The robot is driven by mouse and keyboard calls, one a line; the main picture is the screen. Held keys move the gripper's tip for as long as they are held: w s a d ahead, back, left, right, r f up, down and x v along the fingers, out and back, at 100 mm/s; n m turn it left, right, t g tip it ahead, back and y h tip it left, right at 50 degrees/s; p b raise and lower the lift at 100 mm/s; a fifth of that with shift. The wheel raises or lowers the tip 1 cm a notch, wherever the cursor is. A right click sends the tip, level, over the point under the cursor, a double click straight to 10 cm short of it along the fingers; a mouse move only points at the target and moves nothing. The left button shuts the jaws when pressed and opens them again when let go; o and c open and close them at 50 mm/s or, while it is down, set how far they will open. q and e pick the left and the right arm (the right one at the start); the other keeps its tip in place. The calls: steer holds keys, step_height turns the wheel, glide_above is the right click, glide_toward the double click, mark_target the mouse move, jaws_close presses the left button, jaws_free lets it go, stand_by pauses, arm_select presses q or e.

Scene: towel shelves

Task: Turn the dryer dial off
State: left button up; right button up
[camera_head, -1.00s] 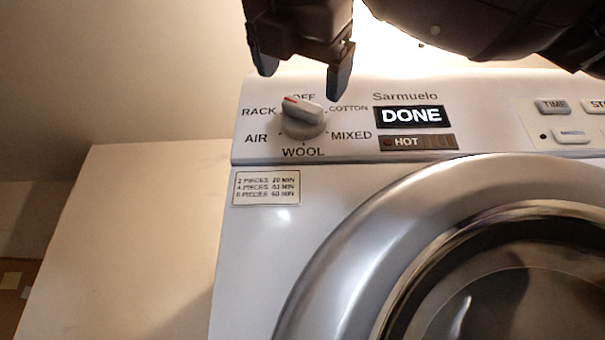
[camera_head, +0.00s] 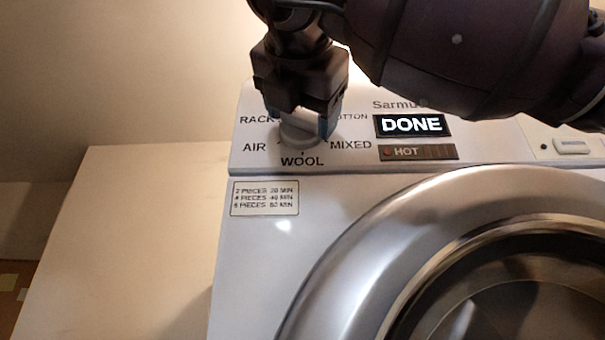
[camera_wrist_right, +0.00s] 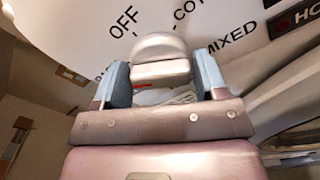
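The dryer dial (camera_head: 299,134) is a round light knob with a raised grip bar, on the left of the dryer's control panel. My right gripper (camera_head: 299,123) is lowered over it from above and hides the dial's pointer and the OFF label in the head view. In the right wrist view the dial (camera_wrist_right: 160,50) stands between the two blue-grey fingers of my right gripper (camera_wrist_right: 162,80). The fingers are spread, one on each side, close to the grip bar; contact is not clear. The word OFF shows at the upper left there. My left gripper is not in view.
The dryer's display (camera_head: 411,125) reads DONE, with a HOT indicator (camera_head: 418,152) below it. The round dryer door (camera_head: 380,240) fills the lower right. A label (camera_head: 264,198) sits below the dial. A plain pale surface (camera_head: 120,240) lies left of the dryer.

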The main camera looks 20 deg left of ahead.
steer(key=shift+c, duration=0.6)
